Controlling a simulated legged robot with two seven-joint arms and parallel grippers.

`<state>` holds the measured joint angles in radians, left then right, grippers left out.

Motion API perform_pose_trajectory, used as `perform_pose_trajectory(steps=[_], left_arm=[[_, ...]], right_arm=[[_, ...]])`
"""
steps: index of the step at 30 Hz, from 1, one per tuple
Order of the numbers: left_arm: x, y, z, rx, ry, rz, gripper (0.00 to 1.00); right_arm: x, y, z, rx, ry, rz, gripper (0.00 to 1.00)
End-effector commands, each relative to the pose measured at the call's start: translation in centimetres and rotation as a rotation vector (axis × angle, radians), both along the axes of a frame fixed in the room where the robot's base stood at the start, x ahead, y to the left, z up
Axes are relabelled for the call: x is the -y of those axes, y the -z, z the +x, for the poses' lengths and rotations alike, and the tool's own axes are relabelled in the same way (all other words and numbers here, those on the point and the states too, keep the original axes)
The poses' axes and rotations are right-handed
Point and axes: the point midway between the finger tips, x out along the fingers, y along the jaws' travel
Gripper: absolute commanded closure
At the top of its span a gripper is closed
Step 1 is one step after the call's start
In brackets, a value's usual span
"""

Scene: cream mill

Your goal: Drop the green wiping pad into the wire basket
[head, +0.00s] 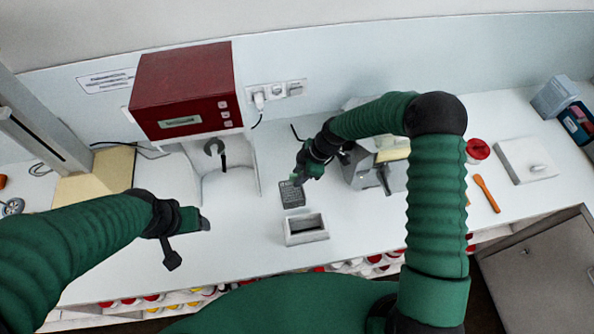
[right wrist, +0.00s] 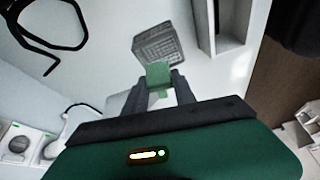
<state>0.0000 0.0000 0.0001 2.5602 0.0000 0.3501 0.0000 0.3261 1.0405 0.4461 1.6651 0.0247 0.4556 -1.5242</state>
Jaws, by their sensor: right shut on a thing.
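The green wiping pad (right wrist: 158,75) is between the fingertips of my right gripper (right wrist: 160,88), which is shut on it. In the head view my right gripper (head: 299,177) is above the counter, with the pad a small green patch (head: 295,180) at its tip. A small dark grey gridded thing (head: 291,195), which looks like the wire basket, is just below the gripper tip. It shows just beyond the pad in the right wrist view (right wrist: 158,43). My left gripper (head: 203,223) is over the counter's left front; its finger opening is unclear.
A pale open box (head: 306,238) stands just in front of the gridded thing. A red machine (head: 185,90) is behind on the left, and a grey metal device (head: 363,175) stands to the right. An orange spoon (head: 487,193) and a red-lidded jar (head: 478,150) lie farther right.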

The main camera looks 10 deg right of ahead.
Motion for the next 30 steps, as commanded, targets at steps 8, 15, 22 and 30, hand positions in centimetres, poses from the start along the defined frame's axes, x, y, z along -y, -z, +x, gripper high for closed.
perform_pose_trajectory(steps=[8,15,22,30], left_arm=[[0.0,1.5,0.0,0.0,0.0,0.0,0.32],[0.0,1.4,0.0,0.0,0.0,0.0,0.32],[0.0,1.4,0.0,0.0,0.0,0.0,0.32],[0.0,1.6,0.0,0.0,0.0,0.0,0.32]], right_arm=[[0.0,2.6,0.0,0.001,0.0,0.001,1.0],[0.0,2.5,0.0,0.001,0.0,0.0,0.6],[-0.1,2.5,0.0,0.001,0.0,0.0,0.43],[0.2,2.1,0.0,0.003,0.001,0.001,0.43]])
